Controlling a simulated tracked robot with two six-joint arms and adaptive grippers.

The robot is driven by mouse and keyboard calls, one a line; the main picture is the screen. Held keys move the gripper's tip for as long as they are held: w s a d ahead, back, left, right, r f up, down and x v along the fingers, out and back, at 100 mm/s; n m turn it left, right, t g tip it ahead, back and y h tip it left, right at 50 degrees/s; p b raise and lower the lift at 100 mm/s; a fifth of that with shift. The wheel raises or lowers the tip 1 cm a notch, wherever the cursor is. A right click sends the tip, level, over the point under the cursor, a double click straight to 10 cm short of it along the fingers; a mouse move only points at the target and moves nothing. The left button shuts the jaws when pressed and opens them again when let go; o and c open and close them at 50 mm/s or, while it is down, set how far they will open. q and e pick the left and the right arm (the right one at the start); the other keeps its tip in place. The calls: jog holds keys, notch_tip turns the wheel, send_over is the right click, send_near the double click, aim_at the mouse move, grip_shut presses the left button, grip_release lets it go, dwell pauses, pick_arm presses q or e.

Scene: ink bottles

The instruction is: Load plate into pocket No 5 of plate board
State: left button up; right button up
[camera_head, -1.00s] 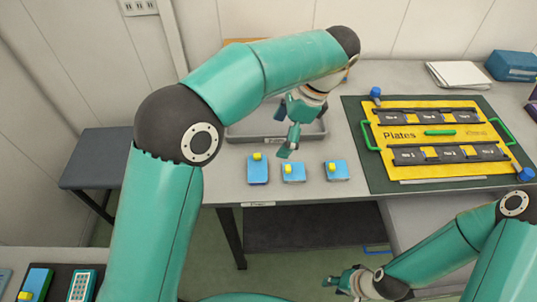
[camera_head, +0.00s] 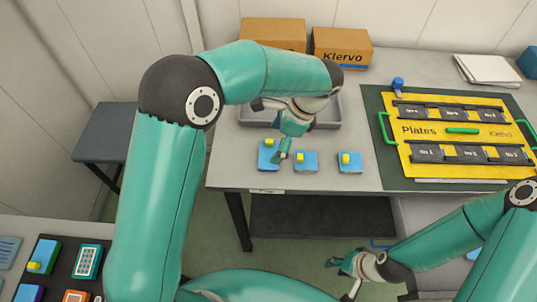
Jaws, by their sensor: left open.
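Three blue plates with yellow knobs stand in a row near the table's front edge: a left plate (camera_head: 266,156), a middle plate (camera_head: 306,161) and a right plate (camera_head: 349,162). My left gripper (camera_head: 281,157) is open, with its fingers pointing down between the left and middle plates; it partly covers them, and contact cannot be told. The yellow plate board (camera_head: 420,160) lies on a dark green mat (camera_head: 384,163) at the right, with two rows of dark labelled pockets; the labels are too small to read surely. My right gripper (camera_head: 340,268) hangs low, in front of the table, away from the plates.
A grey tray (camera_head: 334,117) stands behind the plates, partly hidden by my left arm. Two cardboard boxes, one a Klervo box (camera_head: 342,48), stand at the back. A blue-topped item (camera_head: 398,84) is at the board's back left corner. White papers (camera_head: 487,70) lie at the back right.

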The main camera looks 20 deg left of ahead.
aim_at(267, 154)
pick_arm(q)
jog(key=p+x, duration=0.1)
jog(key=x, duration=0.4)
jog(key=c, duration=0.9)
jog(key=shift+c, duration=0.2)
jog(key=shift+r, duration=0.1)
